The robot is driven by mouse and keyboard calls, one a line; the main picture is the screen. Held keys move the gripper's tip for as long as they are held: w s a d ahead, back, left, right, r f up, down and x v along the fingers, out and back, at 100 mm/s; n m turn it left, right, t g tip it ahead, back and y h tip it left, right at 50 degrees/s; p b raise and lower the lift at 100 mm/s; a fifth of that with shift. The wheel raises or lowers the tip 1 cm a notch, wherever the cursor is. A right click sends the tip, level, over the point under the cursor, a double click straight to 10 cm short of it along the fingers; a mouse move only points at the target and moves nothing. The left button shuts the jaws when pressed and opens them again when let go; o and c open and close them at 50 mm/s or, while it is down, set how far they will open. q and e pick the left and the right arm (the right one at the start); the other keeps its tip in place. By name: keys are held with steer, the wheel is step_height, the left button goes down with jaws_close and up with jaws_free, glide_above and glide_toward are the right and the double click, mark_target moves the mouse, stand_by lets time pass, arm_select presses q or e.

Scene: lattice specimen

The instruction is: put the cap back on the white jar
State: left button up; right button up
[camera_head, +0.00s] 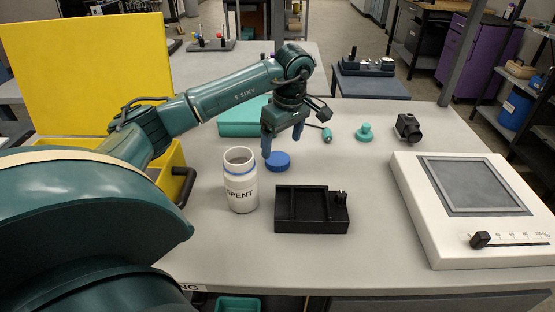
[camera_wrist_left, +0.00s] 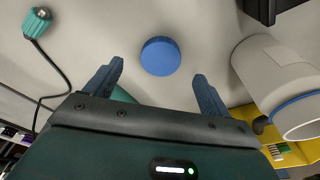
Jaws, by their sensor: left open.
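The white jar (camera_head: 241,183) stands upright and open on the table, with a blue ring below its rim and dark lettering reading "SPENT". It also shows at the right of the left wrist view (camera_wrist_left: 275,78). The blue cap (camera_head: 278,162) lies flat on the table just right of the jar and apart from it. In the left wrist view the cap (camera_wrist_left: 160,56) lies beyond and between the spread fingers. My left gripper (camera_head: 282,148) is open and empty, pointing down above the cap and slightly behind it. My right gripper is in neither view.
A black tray (camera_head: 311,228) sits in front of the cap. A yellow case (camera_head: 85,65) stands open at the left. A teal box (camera_head: 238,128) lies behind the jar. A white panel device (camera_head: 420,235) fills the right side. Table between tray and panel is clear.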

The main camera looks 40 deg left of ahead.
mark_target(277, 158)
arm_select(q)
steer(key=shift+a+f+p, duration=0.1)
steer(key=shift+a+f, duration=0.1)
steer(key=shift+f, duration=0.65)
steer(key=shift+a+f+p, duration=0.1)
steer(key=shift+a+f, duration=0.1)
steer(key=shift+f, duration=0.65)
steer(key=shift+a+f+p, duration=0.1)
steer(key=shift+a+f, duration=0.1)
steer(key=shift+f, duration=0.65)
steer(key=c, duration=1)
step_height(277, 158, up, 10)
steer(key=shift+r, duration=0.1)
steer(key=shift+c, duration=0.2)
